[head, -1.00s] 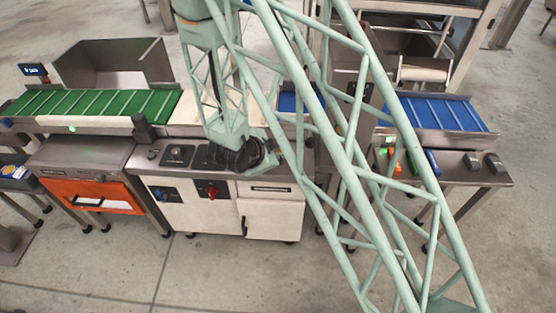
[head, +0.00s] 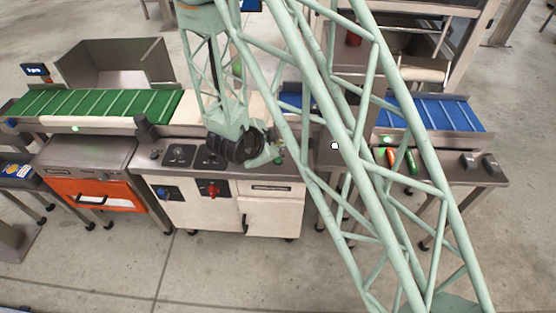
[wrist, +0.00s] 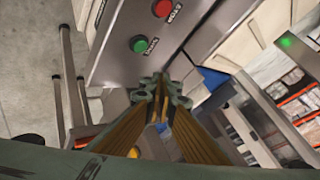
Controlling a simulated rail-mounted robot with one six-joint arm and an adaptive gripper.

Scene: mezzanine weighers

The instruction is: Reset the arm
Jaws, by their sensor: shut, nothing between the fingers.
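My gripper (head: 274,152) is at the end of the pale green lattice arm, over the right part of the control counter (head: 168,178). In the head view it points to the right, and its fingertips are small and partly hard to make out. In the wrist view the fingers of my gripper (wrist: 160,84) run together, shut and empty. Beyond them is a grey panel with a red button (wrist: 163,8) and a green button (wrist: 138,44). I cannot tell whether the fingers touch anything.
A green belt (head: 95,104) with a steel hopper (head: 118,66) is at left, a blue belt (head: 430,114) at right. An orange-fronted unit (head: 92,194) stands below the green belt. An orange item (head: 392,158) and a green item (head: 412,161) lie at right. The front floor is clear.

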